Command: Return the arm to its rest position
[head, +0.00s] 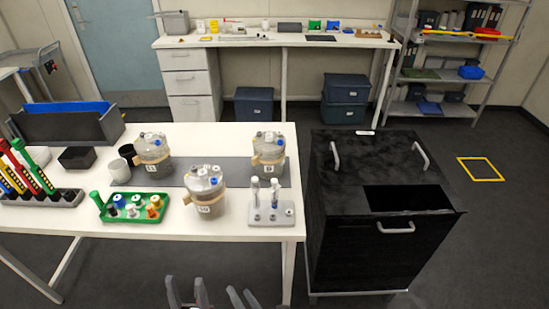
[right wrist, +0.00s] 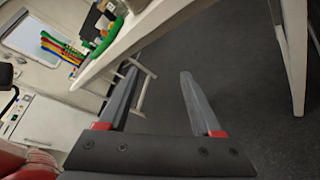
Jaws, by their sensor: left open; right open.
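My left gripper (head: 187,287) is at the bottom edge of the head view, in front of the white table, with its two fingers apart and nothing between them. My right gripper (head: 242,296) is just to its right, low in the picture and partly cut off. Most of both arms is out of view.
The white table (head: 130,226) carries three bioreactor vessels (head: 207,188), a green tray (head: 130,207) and a grey holder (head: 270,214). A black cabinet (head: 350,240) stands right of it. A workbench (head: 270,41) and shelves (head: 440,75) are behind. Floor at right is mostly clear.

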